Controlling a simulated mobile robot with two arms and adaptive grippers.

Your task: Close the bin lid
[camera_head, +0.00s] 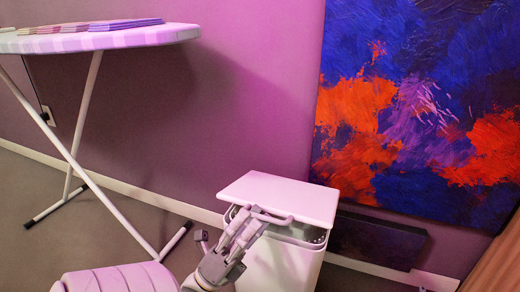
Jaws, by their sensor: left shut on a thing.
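A pale bin (290,265) stands on the floor by the wall, at the bottom middle of the head view. Its flat lid (282,196) sits a little above the rim, with a gap showing along the front and right. A handle bar (272,217) runs along the lid's front edge. My left gripper (250,219) is at the left part of this bar, its fingers shut on it. The fingers hide part of the bar and of the bin's front left. My right gripper is not in view.
An ironing board (110,38) with folded cloths (90,26) stands at the left, its legs reaching near the bin. A rounded pink piece (115,279) is at the bottom left. A large painting (420,110) and a dark box-like thing (375,240) are behind the bin.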

